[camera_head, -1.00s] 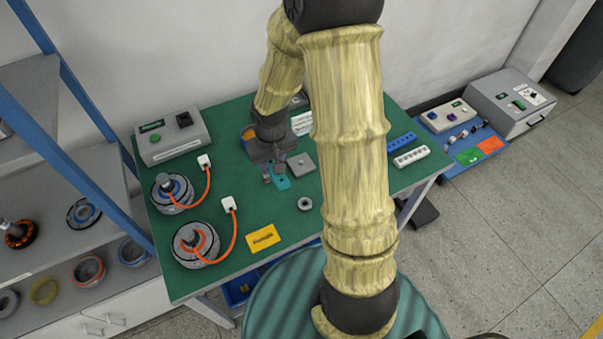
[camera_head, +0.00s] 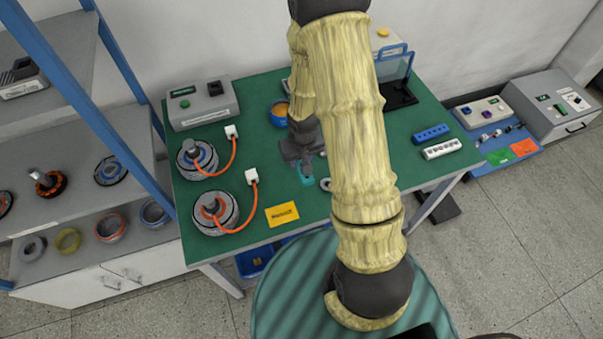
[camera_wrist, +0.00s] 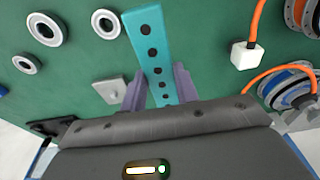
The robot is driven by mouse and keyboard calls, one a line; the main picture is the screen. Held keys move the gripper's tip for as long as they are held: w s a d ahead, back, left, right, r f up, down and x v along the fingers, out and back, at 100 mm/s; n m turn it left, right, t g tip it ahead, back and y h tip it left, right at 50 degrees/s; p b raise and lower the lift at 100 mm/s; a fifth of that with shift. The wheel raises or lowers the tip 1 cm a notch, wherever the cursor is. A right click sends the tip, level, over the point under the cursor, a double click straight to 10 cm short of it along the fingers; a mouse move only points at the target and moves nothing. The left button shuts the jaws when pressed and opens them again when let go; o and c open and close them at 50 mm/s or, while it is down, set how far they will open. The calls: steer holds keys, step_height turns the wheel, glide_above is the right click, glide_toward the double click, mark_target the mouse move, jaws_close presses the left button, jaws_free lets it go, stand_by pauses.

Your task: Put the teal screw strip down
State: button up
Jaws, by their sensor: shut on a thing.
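The teal screw strip (camera_wrist: 150,45) is a flat bar with a row of dark holes. In the wrist view my gripper (camera_wrist: 158,78) is shut on its near end, a finger on each side, and the strip reaches away from me over the green table. In the head view my gripper (camera_head: 303,162) points down over the table's middle, and a small part of the strip (camera_head: 306,178) shows below it. My arm hides much of the area to the right. I cannot tell whether the strip touches the table.
Several grey rings (camera_wrist: 45,29) and a grey square plate (camera_wrist: 110,90) lie left of the strip in the wrist view. A white plug (camera_wrist: 246,54) is at right. Two motors (camera_head: 215,212) with orange cables and a yellow sign (camera_head: 282,214) occupy the table's left and front.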

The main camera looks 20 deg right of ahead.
steer(key=shift+f, duration=1.8)
steer(key=shift+f, duration=2.15)
steer(key=shift+f, duration=0.15)
steer(key=o, duration=1.1)
